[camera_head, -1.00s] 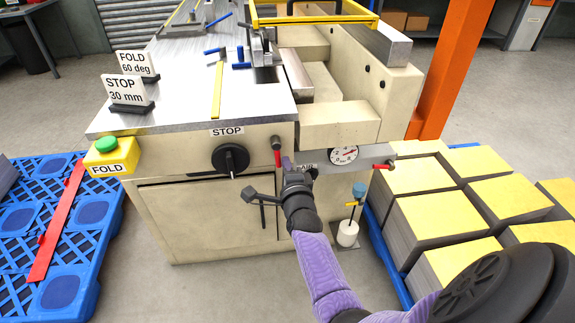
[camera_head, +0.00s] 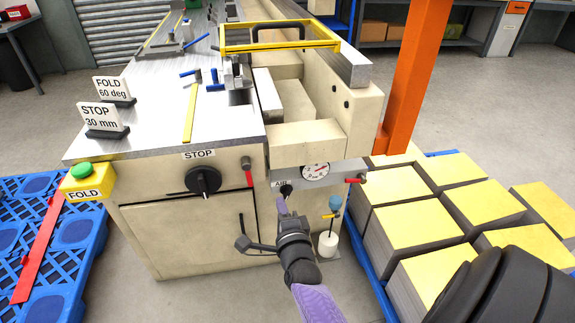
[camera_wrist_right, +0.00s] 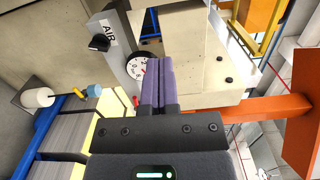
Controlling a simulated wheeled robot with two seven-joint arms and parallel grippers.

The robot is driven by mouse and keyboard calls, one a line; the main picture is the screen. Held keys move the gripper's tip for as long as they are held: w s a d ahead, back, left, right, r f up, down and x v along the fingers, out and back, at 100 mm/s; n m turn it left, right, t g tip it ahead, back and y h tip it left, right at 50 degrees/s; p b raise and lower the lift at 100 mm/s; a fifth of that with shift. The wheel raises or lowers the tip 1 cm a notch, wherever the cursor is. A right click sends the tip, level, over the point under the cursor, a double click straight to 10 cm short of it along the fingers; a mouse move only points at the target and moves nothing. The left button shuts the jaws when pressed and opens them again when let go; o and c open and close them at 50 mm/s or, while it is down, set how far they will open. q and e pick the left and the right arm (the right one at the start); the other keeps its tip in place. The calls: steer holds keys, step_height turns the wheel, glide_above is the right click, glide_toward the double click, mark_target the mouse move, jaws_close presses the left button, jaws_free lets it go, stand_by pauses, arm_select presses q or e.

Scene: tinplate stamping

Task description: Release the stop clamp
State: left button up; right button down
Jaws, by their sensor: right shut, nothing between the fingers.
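A short lever with a dark hub and red handle (camera_head: 250,179), probably the stop clamp, sits on the machine's front beside the STOP dial (camera_head: 203,180). Its handle hangs down. My right gripper (camera_head: 283,206) is shut and empty, below and right of this lever and apart from it. Its purple fingers appear just below the black AIR knob (camera_head: 286,189). The right wrist view shows the closed fingers (camera_wrist_right: 159,82) in front of the round gauge (camera_wrist_right: 141,68), with the AIR knob (camera_wrist_right: 98,43) to their left. My left gripper is out of view.
Another red-handled lever (camera_head: 356,179) sticks out right of the gauge. A blue-topped device with a white float (camera_head: 327,243) stands at the machine's foot. Yellow-topped sheet stacks (camera_head: 403,220) lie right, near an orange post (camera_head: 412,80). A green FOLD button (camera_head: 82,170) is left.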

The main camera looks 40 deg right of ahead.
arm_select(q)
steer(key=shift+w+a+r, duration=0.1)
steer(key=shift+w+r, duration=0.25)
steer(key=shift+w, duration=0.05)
arm_select(e)
steer(key=v, duration=0.2)
steer(key=shift+s+a, duration=0.15)
steer(key=shift+s, duration=0.15)
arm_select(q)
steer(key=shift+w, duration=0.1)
